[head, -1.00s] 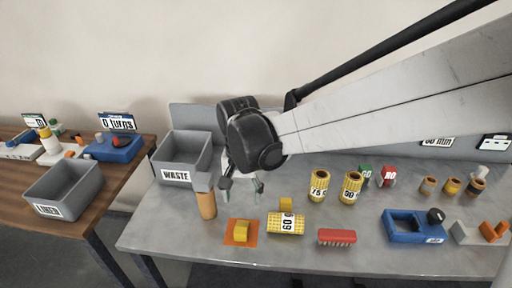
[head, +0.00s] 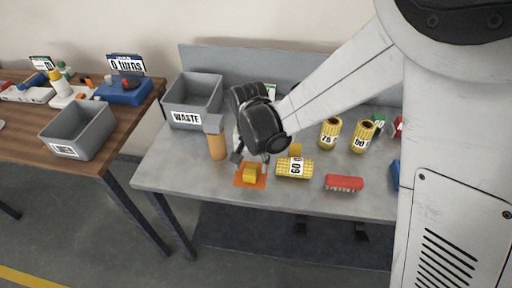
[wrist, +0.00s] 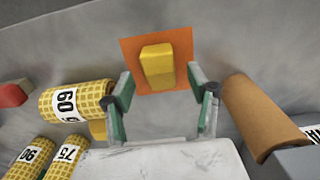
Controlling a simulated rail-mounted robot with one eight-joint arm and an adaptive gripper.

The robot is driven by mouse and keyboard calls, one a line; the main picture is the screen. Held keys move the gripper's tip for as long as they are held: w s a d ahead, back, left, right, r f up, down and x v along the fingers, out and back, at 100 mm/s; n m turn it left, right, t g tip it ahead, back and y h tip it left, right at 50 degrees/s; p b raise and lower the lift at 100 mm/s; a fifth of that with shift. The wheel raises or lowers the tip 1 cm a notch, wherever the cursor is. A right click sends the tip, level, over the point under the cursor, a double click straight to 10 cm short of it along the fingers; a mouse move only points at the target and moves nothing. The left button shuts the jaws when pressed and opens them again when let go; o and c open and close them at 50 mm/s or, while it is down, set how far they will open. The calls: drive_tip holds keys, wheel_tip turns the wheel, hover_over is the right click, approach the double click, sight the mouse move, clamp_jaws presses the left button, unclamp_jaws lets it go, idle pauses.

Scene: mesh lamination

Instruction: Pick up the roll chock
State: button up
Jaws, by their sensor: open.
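A yellow block (head: 250,175), which looks like the roll chock, lies on a flat orange square (head: 239,182) near the front of the grey table. In the wrist view the block (wrist: 157,66) lies on the orange square (wrist: 130,48), just ahead of my fingers. My gripper (head: 252,157) is open and empty, with its fingertips (wrist: 160,80) apart on either side of the line to the block. I cannot tell the exact height gap. A second yellow block (head: 295,150) sits against the yellow roll marked 60 (head: 283,166).
A brown cylinder (head: 217,146) stands close left of my gripper; it is at the right in the wrist view (wrist: 262,110). Rolls marked 75 (head: 329,134) and 90 (head: 362,137), a red brush (head: 344,183) and a grey waste bin (head: 192,100) are also on the table.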

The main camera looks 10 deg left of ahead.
drive_tip(key=shift+f, duration=1.4)
drive_tip(key=c, duration=1.3)
drive_tip(key=shift+r, duration=0.1)
